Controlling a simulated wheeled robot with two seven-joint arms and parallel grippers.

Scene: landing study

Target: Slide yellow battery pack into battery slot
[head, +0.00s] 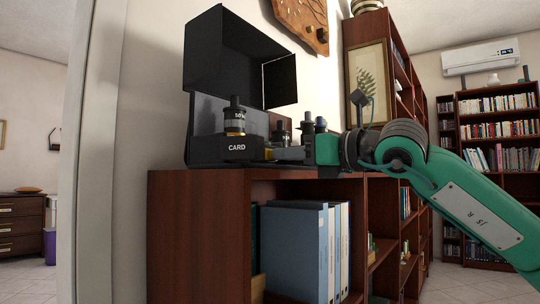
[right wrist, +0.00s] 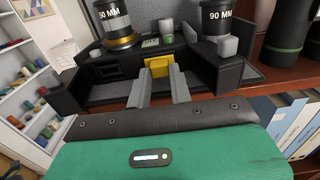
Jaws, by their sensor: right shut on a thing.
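The yellow battery pack (right wrist: 158,66) shows as a small yellow block between my right fingertips in the right wrist view. My right gripper (right wrist: 160,78) is shut on it, and in the head view this gripper (head: 278,154) reaches in from the right, low at the black case (head: 205,150). The pack's far end is against or just in front of the case's inner black block; I cannot tell whether it is inside an opening. The battery slot itself is not clearly visible, hidden behind the pack and fingers. My left gripper is not in view.
The case, with its lid (head: 215,60) raised, stands on a brown bookshelf (head: 195,190). More dark cylinders (right wrist: 288,30) stand at the right.

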